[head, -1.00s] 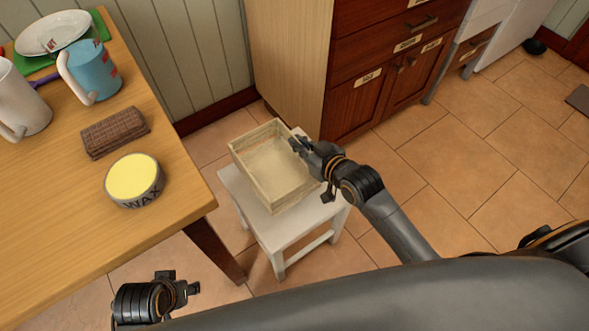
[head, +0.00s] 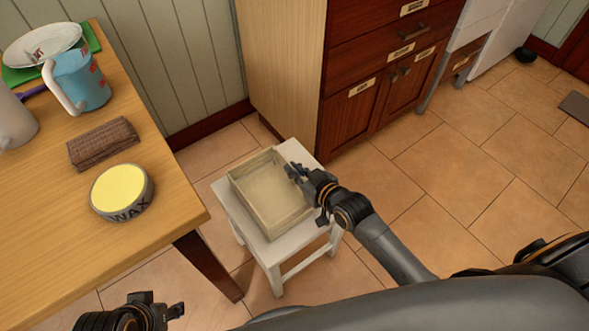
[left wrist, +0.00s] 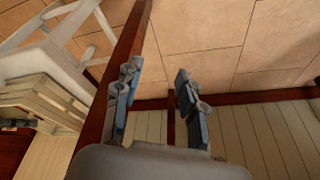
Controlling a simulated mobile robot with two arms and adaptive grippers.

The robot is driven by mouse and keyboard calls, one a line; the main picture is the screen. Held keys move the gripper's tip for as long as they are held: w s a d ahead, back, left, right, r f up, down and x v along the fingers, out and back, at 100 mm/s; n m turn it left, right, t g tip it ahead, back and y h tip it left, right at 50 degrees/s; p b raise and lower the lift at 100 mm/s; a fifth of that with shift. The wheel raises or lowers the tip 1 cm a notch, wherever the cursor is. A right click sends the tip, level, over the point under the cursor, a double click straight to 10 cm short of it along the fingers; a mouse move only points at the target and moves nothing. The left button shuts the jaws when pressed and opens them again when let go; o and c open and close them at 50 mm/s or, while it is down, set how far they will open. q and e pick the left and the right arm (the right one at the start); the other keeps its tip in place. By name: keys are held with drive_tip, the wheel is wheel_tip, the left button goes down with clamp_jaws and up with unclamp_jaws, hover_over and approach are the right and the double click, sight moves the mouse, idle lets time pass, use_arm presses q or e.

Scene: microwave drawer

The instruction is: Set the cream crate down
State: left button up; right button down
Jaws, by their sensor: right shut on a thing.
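The cream crate (head: 243,203), an empty open-topped wooden box, is level over the white stool (head: 284,250) and looks to be resting on its seat. Any small gap underneath cannot be made out. My right gripper (head: 299,173) is shut on the crate's right-hand wall. The crate's slatted side (left wrist: 48,97) also shows in the left wrist view, close against the stool (left wrist: 62,62). My left gripper (head: 168,311) is low beside the table, away from the crate. In the left wrist view its fingers (left wrist: 157,95) are apart with nothing between them.
The wooden table (head: 160,225) at left holds a wax tin (head: 122,193), a brown folded cloth (head: 103,144), a blue mug (head: 80,82) and a white mug (head: 14,122). A wooden cabinet (head: 375,110) stands behind the stool.

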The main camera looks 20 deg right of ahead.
sight(303, 179)
drive_tip(key=c, duration=1.5)
unclamp_jaws()
drive_tip(key=shift+f, duration=0.1)
drive_tip(key=shift+r, duration=0.2)
drive_tip(key=shift+s+d+r, duration=0.1)
drive_tip(key=shift+s+d, duration=0.05)
drive_tip(key=shift+s, duration=0.2)
drive_tip(key=p+v, duration=0.1)
drive_tip(key=v, duration=0.2)
use_arm(q)
drive_tip(key=p+x, duration=0.2)
drive_tip(key=x, duration=0.5)
drive_tip(key=shift+s+f+g, duration=0.25)
drive_tip(key=shift+f+g, duration=0.05)
use_arm(e)
drive_tip(key=v, duration=0.8)
drive_tip(key=shift+s, duration=0.1)
use_arm(q)
drive_tip(key=shift+d, duration=0.15)
